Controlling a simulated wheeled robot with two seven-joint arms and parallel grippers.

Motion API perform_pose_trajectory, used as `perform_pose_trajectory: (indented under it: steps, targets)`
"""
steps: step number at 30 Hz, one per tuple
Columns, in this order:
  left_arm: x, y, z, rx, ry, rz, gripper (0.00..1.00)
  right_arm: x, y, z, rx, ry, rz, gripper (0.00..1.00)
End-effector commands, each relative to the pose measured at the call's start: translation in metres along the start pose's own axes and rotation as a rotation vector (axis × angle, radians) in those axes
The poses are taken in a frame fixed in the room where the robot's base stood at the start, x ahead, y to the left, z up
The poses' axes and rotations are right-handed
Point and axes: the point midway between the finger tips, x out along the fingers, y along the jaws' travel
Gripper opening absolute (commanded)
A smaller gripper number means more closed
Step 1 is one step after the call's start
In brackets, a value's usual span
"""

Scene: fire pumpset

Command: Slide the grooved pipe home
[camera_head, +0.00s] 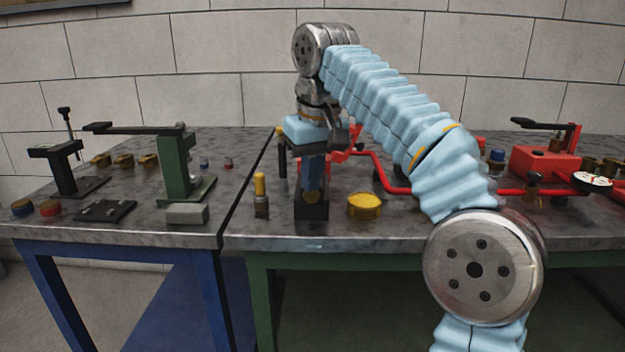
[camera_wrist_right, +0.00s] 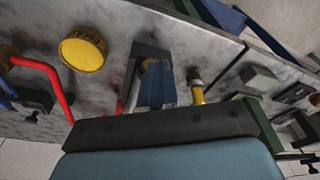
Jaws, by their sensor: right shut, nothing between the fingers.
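A red pipe (camera_head: 392,186) with a bend runs over the right-hand bench, partly behind my right arm. It also shows at the left of the right wrist view (camera_wrist_right: 52,80). I cannot tell whether it is the grooved pipe, and no grooves are visible. My right gripper (camera_head: 312,188) points down over a small black holder (camera_head: 311,212), with its blue fingers shut and nothing between them. In the right wrist view, the fingertips (camera_wrist_right: 156,78) are within or just above the holder's dark frame (camera_wrist_right: 150,49); contact is unclear. My left gripper is out of view.
A round yellow part (camera_head: 364,206) stands right of the holder and a yellow-handled tool (camera_head: 261,197) left of it. A red pump-like unit with a gauge (camera_head: 592,181) stands far right. A green stand (camera_head: 178,165) and a grey block (camera_head: 187,214) are on the left bench.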

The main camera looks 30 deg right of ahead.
Motion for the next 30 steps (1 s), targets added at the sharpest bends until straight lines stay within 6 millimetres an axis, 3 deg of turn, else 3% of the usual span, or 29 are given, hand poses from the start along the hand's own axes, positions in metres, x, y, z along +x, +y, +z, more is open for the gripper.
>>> perform_pose_trajectory:
  steps: [30]
  targets:
    - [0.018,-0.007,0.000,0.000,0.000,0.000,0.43,0.027,0.000,0.006,0.001,0.000,0.000,0.00]
